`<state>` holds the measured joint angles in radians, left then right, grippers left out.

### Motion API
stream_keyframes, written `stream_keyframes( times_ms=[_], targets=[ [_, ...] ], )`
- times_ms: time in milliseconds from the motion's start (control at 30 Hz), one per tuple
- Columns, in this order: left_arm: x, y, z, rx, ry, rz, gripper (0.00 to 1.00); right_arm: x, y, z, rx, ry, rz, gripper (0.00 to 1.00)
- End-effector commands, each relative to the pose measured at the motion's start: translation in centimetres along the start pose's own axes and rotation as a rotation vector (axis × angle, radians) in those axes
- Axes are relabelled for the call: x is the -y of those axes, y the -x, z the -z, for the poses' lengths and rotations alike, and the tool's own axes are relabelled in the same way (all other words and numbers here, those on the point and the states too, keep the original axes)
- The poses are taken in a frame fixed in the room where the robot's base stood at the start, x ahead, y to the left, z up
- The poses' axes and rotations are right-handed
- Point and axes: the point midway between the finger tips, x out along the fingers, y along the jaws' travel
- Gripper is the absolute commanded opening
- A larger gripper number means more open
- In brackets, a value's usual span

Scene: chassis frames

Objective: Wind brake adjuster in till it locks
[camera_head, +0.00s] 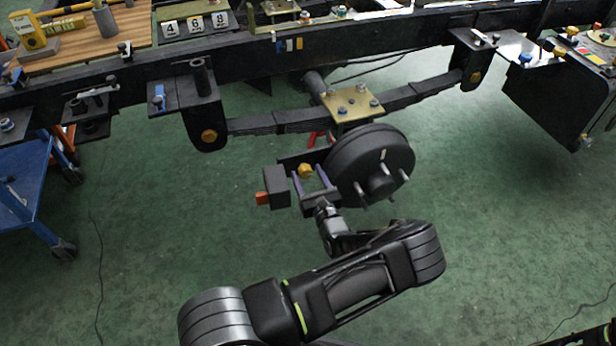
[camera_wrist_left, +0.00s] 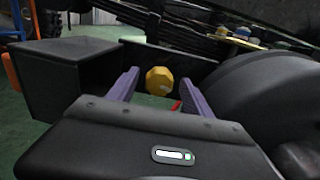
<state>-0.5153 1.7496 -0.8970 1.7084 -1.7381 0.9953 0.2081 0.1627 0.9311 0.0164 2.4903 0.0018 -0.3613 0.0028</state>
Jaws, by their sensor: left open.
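The brake adjuster, a yellow faceted knob (camera_head: 305,170), sits on a dark bracket left of the black brake drum (camera_head: 372,166). My left gripper (camera_head: 306,171) has its purple fingers parted at the knob. In the left wrist view, the knob (camera_wrist_left: 160,81) shows between the open fingertips (camera_wrist_left: 159,76), with visible gaps on both sides. I cannot tell how far the fingers reach around it. My right gripper is not in view.
A black box with an orange end (camera_head: 276,186) stands close left of the fingers. The leaf spring (camera_head: 260,124) and chassis rail (camera_head: 390,42) run behind and above. A blue cart (camera_head: 25,185) stands at the left. Green floor in front is open.

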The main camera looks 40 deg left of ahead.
Motion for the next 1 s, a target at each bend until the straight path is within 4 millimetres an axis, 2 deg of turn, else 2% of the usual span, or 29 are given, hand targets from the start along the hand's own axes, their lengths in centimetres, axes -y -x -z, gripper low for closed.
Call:
stream_keyframes(
  times_ms=[100,800,1000],
  targets=[
    [-0.01,0.03,0.0,0.0,0.0,0.0,0.57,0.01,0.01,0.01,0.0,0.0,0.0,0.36],
    [-0.02,0.06,0.03,0.0,-0.001,0.0,0.0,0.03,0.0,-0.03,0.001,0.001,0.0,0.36],
    [-0.02,0.07,0.03,-0.001,-0.004,0.0,0.0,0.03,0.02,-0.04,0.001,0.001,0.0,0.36]
  ],
)
